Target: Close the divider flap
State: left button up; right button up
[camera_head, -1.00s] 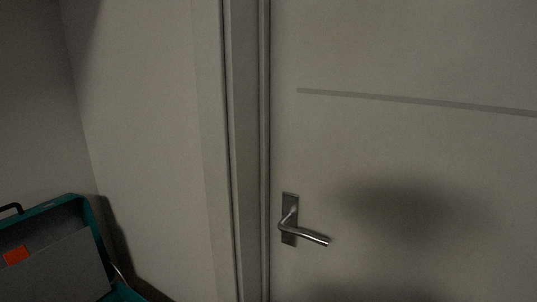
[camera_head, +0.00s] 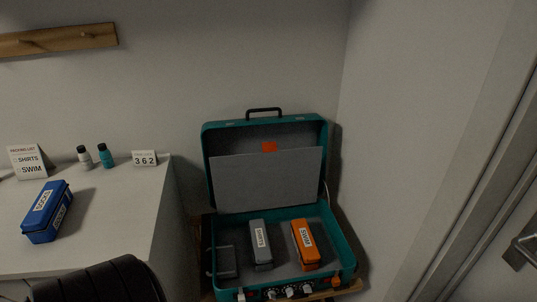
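A teal suitcase (camera_head: 208,165) stands open at the middle right, its lid upright against the wall. The grey divider flap (camera_head: 265,180) with an orange tab (camera_head: 269,146) stands raised, leaning against the inside of the lid. In the suitcase bottom lie a grey labelled packing pouch (camera_head: 260,243) and an orange one marked SWIM (camera_head: 305,244). A dark grey item (camera_head: 227,261) lies at the left of the bottom. Neither of my grippers is in view.
A white desk (camera_head: 110,210) at left holds a blue labelled pouch (camera_head: 47,211), two small bottles (camera_head: 105,156), a packing list card (camera_head: 27,161) and a 362 sign (camera_head: 145,158). A dark rounded object (camera_head: 100,283) is at the lower left. A door handle (camera_head: 525,245) shows at right.

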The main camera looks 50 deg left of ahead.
aim_at(271, 178)
jog(key=u, duration=1.4)
jog(key=j+z, duration=0.2)
jog(key=l, duration=0.1)
